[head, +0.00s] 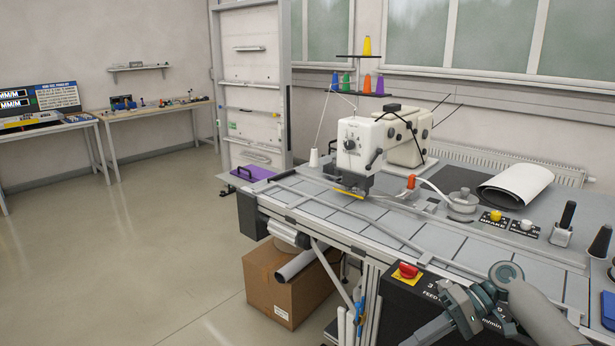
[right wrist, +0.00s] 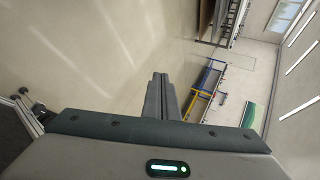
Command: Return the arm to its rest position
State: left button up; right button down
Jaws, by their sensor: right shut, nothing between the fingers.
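My right arm (head: 470,308) shows in the head view at the lower right, bent in front of the sewing table. Behind the fingers is bare floor, and the gripper is apart from any object. My left gripper is in neither view.
The sewing table (head: 460,245) bears a white sewing machine (head: 385,140) and thread cones. A red button (head: 408,271) sits on its front edge, close to my right arm. A cardboard box (head: 290,285) stands below. Open floor (head: 130,240) lies to the left.

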notch_tip(320, 180, down, 25)
jog(key=w+d+m+t+h, duration=0.2)
jog(key=m+t+h, duration=0.1)
jog(key=m+t, duration=0.1)
jog(key=s+d+f+h, duration=0.1)
jog(key=s+f, duration=0.3)
jog(key=f, duration=0.3)
jog(key=s+d+f+m+t+h, duration=0.1)
jog(key=s+f+h, duration=0.15)
jog(key=f, duration=0.45)
jog(key=s+d+f+h, duration=0.1)
jog(key=s+d+f, duration=0.1)
jog(key=s+f, duration=0.35)
jog(key=s+d+f+n+h, duration=0.1)
jog(key=s+f+h, duration=0.2)
jog(key=s+f, duration=1.4)
jog(key=s+a+f+n, duration=0.2)
jog(key=s, duration=1)
jog(key=s+a+f+n+g, duration=0.1)
jog(key=s+a+f+n, duration=0.1)
jog(key=s, duration=1.1)
jog(key=shift+s+a+f+h, duration=0.25)
jog(key=shift+f+h, duration=0.1)
jog(key=shift+f, duration=0.05)
